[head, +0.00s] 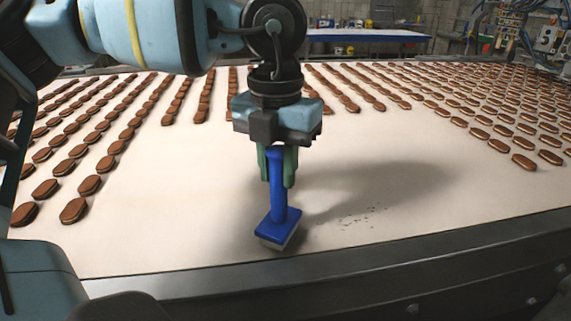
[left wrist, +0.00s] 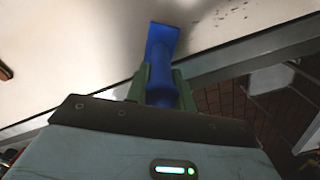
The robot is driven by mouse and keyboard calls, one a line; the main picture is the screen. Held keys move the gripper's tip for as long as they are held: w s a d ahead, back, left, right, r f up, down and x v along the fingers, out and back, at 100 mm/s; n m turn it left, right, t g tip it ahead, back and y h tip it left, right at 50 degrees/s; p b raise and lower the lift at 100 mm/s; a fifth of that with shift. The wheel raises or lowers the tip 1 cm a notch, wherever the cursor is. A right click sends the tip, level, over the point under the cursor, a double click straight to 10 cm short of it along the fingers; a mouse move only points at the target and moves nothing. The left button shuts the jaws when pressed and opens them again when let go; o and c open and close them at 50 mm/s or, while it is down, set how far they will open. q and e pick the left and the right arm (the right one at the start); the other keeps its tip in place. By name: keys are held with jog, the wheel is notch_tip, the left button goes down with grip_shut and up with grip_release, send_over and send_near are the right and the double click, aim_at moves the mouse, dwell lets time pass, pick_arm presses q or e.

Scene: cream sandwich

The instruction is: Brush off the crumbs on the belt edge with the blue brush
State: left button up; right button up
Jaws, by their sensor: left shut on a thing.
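The blue brush (head: 278,213) is upright, with its handle between the green fingers of my left gripper (head: 277,170). The gripper is shut on the handle. The brush head is at or just above the white belt (head: 400,200), near its front edge; I cannot tell whether the bristles touch. The dark crumbs (head: 362,216) lie scattered on the belt to the right of the brush head. In the left wrist view the blue brush (left wrist: 160,65) points away from the gripper (left wrist: 158,85), and some crumbs (left wrist: 236,10) show beyond it. My right gripper is not in view.
Rows of brown cookies (head: 90,185) lie on the belt at the left, and more cookies (head: 480,132) lie at the back and right. A dark metal rail (head: 400,262) runs along the belt's front edge. The belt around the crumbs is clear.

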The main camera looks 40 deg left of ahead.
pick_arm(q)
jog(key=shift+s+a, duration=0.65)
jog(key=shift+s, duration=0.1)
jog(key=shift+s+a, duration=0.95)
jog(key=shift+s, duration=0.2)
jog(key=shift+s+a, duration=0.1)
dwell(0.4)
jog(key=shift+w+d, duration=0.2)
